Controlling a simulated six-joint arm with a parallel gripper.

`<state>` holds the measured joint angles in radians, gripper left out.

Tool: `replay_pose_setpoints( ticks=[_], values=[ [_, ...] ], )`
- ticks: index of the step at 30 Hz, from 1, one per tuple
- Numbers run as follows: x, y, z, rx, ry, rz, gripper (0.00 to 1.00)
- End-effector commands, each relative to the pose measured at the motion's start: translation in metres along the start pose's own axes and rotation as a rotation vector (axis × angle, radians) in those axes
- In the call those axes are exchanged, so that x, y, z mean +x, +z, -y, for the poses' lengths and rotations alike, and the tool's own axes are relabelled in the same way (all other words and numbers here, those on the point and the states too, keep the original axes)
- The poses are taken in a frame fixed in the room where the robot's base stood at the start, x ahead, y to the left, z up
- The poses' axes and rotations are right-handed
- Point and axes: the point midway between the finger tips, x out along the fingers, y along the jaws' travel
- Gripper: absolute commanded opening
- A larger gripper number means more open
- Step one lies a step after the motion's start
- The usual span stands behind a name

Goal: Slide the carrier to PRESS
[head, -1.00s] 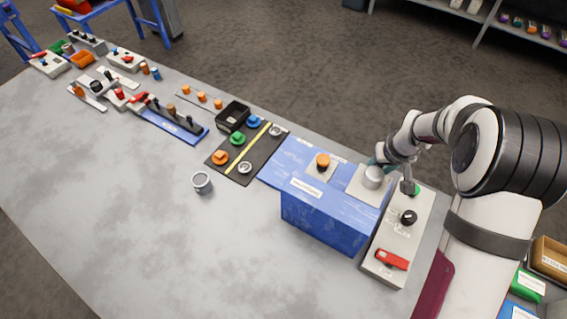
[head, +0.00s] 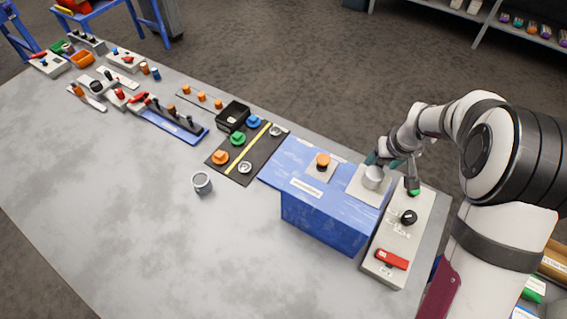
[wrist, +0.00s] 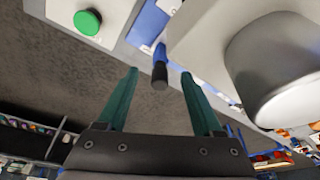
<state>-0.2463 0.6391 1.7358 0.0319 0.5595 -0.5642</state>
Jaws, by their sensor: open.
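A blue bench fixture (head: 325,218) stands at the right end of the table. It bears a pale plate with an orange knob (head: 323,161) and a pale plate with a silver cylinder (head: 373,177). In the wrist view a black-tipped handle (wrist: 160,76) on a blue stem lies between the open teal fingers of my gripper (wrist: 159,75), not gripped. The silver cylinder (wrist: 285,70) is at the right there. In the head view my gripper (head: 393,166) is behind the cylinder, by the fixture's far edge. I cannot tell which part is the carrier; no PRESS label is readable.
A pale control panel (head: 395,235) with a green button (wrist: 88,22), a black knob (head: 408,217) and a red handle (head: 391,260) adjoins the fixture. A grey cup (head: 202,183) and a dark mat with coloured knobs (head: 262,161) lie left. The front table area is clear.

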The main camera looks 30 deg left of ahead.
Motion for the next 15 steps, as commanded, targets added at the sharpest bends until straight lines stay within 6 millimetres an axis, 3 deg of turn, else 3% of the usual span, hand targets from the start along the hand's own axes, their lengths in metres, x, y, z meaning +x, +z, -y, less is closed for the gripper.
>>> replay_pose_setpoints(
  ticks=[15],
  values=[
    [-0.025,0.000,0.000,0.000,0.000,0.001,0.68]
  ],
)
